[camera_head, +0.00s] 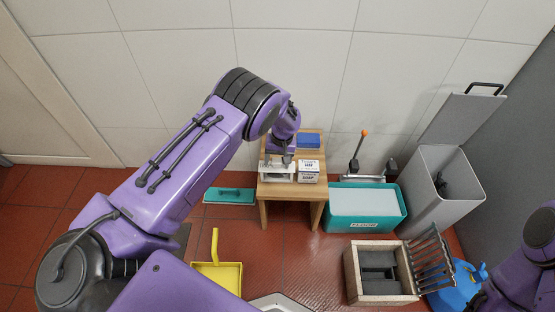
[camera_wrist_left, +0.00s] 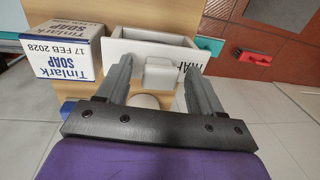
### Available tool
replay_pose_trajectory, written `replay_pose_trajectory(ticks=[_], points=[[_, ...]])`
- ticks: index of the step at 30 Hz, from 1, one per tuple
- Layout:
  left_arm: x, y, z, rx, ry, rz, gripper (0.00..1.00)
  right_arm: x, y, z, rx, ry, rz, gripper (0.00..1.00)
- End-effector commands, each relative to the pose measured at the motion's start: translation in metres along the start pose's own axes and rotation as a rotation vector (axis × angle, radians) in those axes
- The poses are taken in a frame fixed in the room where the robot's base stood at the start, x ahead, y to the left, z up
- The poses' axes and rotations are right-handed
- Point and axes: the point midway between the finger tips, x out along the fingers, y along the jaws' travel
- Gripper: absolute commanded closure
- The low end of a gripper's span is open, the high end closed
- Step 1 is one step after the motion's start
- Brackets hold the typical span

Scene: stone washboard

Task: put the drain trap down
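The drain trap appears to be the white open box with a partly hidden dark label, on the small wooden table (camera_head: 264,192). It shows in the head view (camera_head: 277,173) and in the left wrist view (camera_wrist_left: 135,47). A small white block (camera_wrist_left: 160,73) on its near side sits between the fingers of my left gripper (camera_wrist_left: 159,68). The fingers are apart, with a gap visible on each side of the block. In the head view my left gripper (camera_head: 286,156) is above the trap and partly covers it. My right gripper is out of view.
A soap box (camera_wrist_left: 65,50) stands left of the trap in the wrist view. A blue block (camera_head: 308,141) is behind on the table. Right of the table stand a teal bin (camera_head: 366,223) and a grey bin (camera_head: 448,208). A yellow dustpan (camera_head: 220,275) lies on the floor.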

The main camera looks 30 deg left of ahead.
Motion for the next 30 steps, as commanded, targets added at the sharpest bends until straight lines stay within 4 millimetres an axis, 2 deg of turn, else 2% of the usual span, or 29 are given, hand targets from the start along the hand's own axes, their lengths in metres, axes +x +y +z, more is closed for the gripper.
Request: replay_pose_trajectory(ticks=[5,12,18,22,27,29,30], points=[[-0.020,0.000,-0.001,0.000,0.004,0.002,0.33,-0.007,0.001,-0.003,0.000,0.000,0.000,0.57],[-0.083,-0.001,-0.001,0.000,0.003,0.002,0.33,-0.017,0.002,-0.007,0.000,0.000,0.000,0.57],[-0.119,-0.001,0.000,0.001,0.001,0.001,0.33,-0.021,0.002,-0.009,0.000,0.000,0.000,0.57],[-0.127,-0.001,0.000,0.001,0.000,0.000,0.33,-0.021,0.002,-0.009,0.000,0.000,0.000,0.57],[-0.127,-0.001,0.000,0.000,0.000,0.000,0.33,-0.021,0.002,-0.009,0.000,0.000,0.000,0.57],[-0.121,-0.002,0.003,-0.003,-0.001,0.003,0.33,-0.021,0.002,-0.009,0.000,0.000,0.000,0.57],[-0.111,-0.003,0.007,-0.009,-0.001,0.008,0.33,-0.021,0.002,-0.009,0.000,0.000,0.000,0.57]])
